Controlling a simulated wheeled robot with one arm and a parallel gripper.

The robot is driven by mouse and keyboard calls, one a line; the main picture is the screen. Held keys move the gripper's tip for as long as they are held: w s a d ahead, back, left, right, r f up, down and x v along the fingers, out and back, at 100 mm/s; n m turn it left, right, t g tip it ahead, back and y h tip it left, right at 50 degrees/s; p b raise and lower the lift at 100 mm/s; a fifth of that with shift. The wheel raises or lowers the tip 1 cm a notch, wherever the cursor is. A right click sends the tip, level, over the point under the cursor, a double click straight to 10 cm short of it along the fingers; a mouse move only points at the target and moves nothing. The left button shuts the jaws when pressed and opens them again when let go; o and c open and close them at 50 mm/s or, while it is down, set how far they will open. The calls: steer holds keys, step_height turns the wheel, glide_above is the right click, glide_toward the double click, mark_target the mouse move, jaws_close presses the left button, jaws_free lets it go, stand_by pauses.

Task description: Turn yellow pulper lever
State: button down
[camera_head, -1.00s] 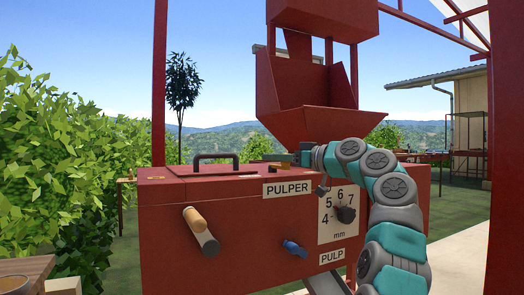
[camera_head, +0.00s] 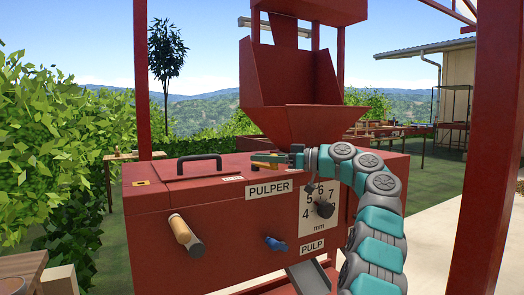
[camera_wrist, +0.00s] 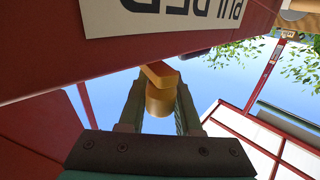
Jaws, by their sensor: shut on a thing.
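The yellow lever (camera_head: 264,158) sits at the top front edge of the red pulper (camera_head: 150,225), just above the PULPER label. It shows close up in the wrist view (camera_wrist: 160,98) as a yellow block with a rounded part under it. My gripper (camera_head: 272,160) reaches in from the right along the pulper's top edge. Its two dark green fingers, seen in the wrist view (camera_wrist: 160,112), stand on either side of the lever's rounded part and are shut on it. The lever's base is hidden.
A handle with a wooden grip (camera_head: 180,230), a blue knob (camera_head: 274,243) and a black dial (camera_head: 324,208) stick out of the pulper's front. A black carrying handle (camera_head: 199,163) stands on its lid. The red hopper (camera_head: 300,120) rises behind my gripper. A red post (camera_head: 478,200) stands at right.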

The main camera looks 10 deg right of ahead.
stand_by(0.4)
steer(key=c, duration=0.6)
jaws_free()
steer(key=shift+d, duration=0.1)
steer(key=v, duration=0.7)
steer(key=shift+d, duration=0.3)
steer(key=shift+s, duration=0.15)
